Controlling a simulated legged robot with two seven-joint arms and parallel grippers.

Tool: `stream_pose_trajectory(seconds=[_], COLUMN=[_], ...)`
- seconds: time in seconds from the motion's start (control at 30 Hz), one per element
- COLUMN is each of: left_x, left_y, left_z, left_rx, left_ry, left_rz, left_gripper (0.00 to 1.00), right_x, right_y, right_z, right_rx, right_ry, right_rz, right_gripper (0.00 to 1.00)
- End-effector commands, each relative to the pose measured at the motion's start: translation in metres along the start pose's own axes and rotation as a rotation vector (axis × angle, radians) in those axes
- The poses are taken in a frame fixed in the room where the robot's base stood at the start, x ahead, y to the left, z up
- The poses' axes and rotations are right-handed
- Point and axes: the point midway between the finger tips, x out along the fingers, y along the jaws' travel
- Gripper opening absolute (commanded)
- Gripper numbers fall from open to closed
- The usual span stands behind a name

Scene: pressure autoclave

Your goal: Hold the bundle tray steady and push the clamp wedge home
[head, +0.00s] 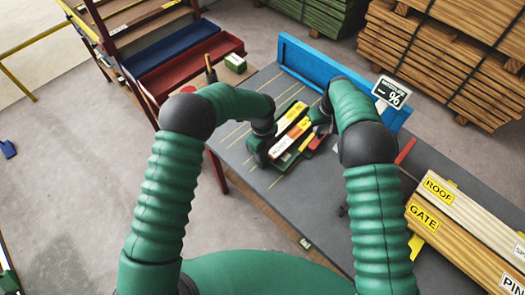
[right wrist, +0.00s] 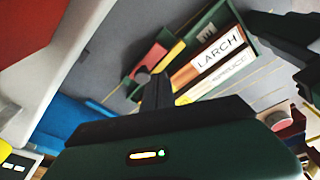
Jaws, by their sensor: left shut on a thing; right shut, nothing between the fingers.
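The green bundle tray (head: 318,141) lies on the grey bench, holding light and brown wooden strips. In the right wrist view, the tray (right wrist: 243,22) shows a strip marked LARCH (right wrist: 215,58). Beside the strips are a red piece with a round notch (right wrist: 151,58) and a yellow piece (right wrist: 173,51); I cannot tell surely which is the clamp wedge. My left gripper (head: 262,150) is shut on the tray's left edge, its fingertips partly hidden. My right gripper (right wrist: 156,92) is shut and empty, close by the notched red piece; contact is unclear.
Labelled boards marked ROOF (head: 440,190) and GATE lie at the right. Red and blue trays (head: 200,65) stand on a rack at upper left. Timber stacks stand behind.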

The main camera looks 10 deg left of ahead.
Motion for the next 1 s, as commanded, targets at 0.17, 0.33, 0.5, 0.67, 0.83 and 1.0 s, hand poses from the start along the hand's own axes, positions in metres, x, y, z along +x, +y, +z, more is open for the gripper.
stream_pose_trajectory(seconds=[0.17, 0.33, 0.5, 0.67, 0.83, 1.0], left_x=[0.000, 0.000, 0.000, 0.000, 0.000, 0.000], left_y=[0.000, 0.000, 0.000, 0.000, 0.000, 0.000], left_z=[0.000, 0.000, 0.000, 0.000, 0.000, 0.000], left_rx=[-0.001, -0.001, 0.000, 0.000, 0.000, 0.000], left_ry=[0.001, 0.001, 0.001, 0.001, 0.001, 0.001], left_rz=[0.000, 0.000, 0.000, 0.000, 0.000, 0.000], left_gripper=[0.00, 0.00, 0.00, 0.00, 0.00, 0.00], right_x=[0.026, 0.048, 0.057, 0.058, 0.058, 0.058], right_y=[0.000, 0.000, 0.000, 0.000, 0.000, 0.000], right_z=[0.006, 0.010, 0.012, 0.012, 0.012, 0.012], right_rx=[0.002, 0.003, 0.005, 0.005, 0.005, 0.006], right_ry=[-0.002, -0.001, -0.001, 0.000, 0.000, 0.000], right_rz=[0.000, 0.000, 0.000, 0.000, 0.000, 0.000], right_gripper=[0.00, 0.00, 0.00, 0.00, 0.00, 0.00])
